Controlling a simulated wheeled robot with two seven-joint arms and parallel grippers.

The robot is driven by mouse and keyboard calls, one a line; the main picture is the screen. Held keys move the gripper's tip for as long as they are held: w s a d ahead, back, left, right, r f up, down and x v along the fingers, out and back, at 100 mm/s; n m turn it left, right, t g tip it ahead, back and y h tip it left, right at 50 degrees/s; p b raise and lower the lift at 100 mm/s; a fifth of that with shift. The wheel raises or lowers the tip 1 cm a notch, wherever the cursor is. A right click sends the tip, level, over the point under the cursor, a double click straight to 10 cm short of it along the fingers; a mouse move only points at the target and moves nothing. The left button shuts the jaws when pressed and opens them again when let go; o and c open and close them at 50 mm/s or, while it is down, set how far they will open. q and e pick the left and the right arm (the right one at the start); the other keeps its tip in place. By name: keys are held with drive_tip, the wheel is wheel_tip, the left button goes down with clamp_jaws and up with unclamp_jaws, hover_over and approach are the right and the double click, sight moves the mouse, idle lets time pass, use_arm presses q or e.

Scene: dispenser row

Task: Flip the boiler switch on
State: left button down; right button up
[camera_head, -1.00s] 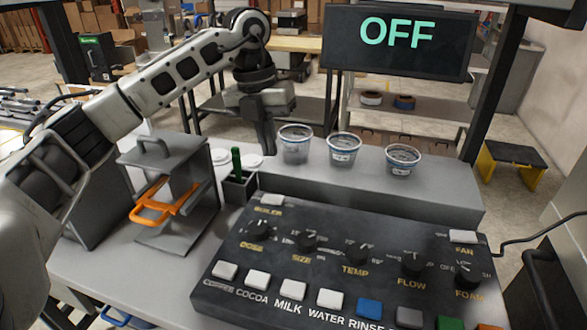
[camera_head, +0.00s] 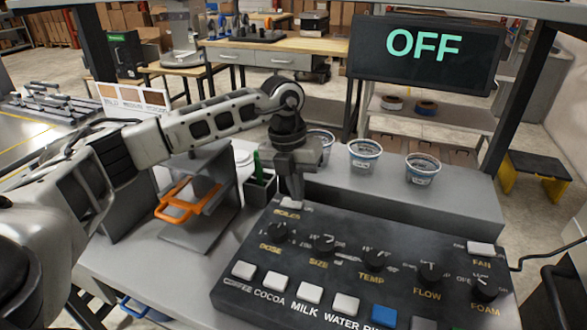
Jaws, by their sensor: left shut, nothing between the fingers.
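The boiler switch (camera_head: 291,204) is a white rocker at the top left corner of the dark control panel (camera_head: 300,238), above the label BOILER. My left gripper (camera_head: 296,203) is shut and empty. It points down with its fingertips at or just above the boiler switch and hides part of it. I cannot tell whether they touch. The display (camera_head: 425,52) behind the panel reads OFF in green letters. My right gripper is not in view.
Several knobs and a row of push buttons (camera_head: 310,292) cover the panel, with a fan switch (camera_head: 481,248) at the right. Clear cups (camera_head: 422,170) stand on the grey ledge behind. A dark holder (camera_head: 260,190) and an orange-handled stand (camera_head: 187,203) are to the left.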

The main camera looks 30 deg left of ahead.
use_arm(q)
drive_tip(key=shift+f, duration=0.35)
drive_tip(key=shift+d+f, duration=0.15)
drive_tip(key=shift+f, duration=0.2)
